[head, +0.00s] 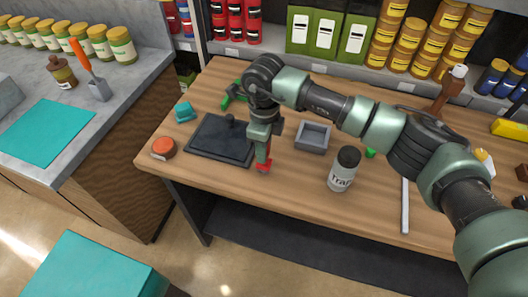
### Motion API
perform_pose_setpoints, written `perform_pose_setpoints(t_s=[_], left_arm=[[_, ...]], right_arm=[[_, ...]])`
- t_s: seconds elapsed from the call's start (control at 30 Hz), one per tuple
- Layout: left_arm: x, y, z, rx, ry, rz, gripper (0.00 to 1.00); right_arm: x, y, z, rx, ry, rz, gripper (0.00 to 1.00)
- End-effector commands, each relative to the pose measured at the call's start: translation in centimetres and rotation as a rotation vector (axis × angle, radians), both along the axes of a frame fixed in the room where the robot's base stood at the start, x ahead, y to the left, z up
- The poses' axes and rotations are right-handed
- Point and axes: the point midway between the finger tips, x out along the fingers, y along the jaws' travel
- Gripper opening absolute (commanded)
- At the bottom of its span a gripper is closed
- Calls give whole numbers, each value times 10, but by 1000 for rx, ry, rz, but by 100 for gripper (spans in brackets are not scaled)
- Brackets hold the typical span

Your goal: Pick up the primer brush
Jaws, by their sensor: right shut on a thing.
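My right gripper (263,150) points down over the workbench (290,186), just right of a dark square tray or plate. It is shut on a small red thing (264,166) that shows at its fingertips, near the bench top. Most of that thing is hidden by the fingers, so I cannot tell whether it is the primer brush. A green item (231,98) lies behind, partly covered by my right wrist. No other thing is clearly the primer brush. My left gripper is out of view.
The dark plate (215,140), a grey box (313,137) and a white jar with a black lid (342,171) surround my gripper. An orange-red disc (163,148) and teal block (184,111) stand left. Shelves of cans and bottles line the back.

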Motion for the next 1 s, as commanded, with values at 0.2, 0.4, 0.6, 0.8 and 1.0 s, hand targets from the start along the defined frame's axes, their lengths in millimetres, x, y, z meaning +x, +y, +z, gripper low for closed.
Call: perform_pose_setpoints(t_s=[0.2, 0.4, 0.6, 0.8, 1.0], left_arm=[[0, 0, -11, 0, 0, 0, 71], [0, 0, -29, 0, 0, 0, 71], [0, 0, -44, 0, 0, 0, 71], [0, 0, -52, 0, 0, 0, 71], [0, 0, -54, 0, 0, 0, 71]], right_arm=[[2, 0, 25, 2, -7, 2, 0], [2, 0, 75, 2, -9, 1, 0], [1, 0, 134, 2, -8, -1, 0], [0, 1, 176, 1, -3, 0, 0], [0, 0, 194, 1, 0, 0, 0]])
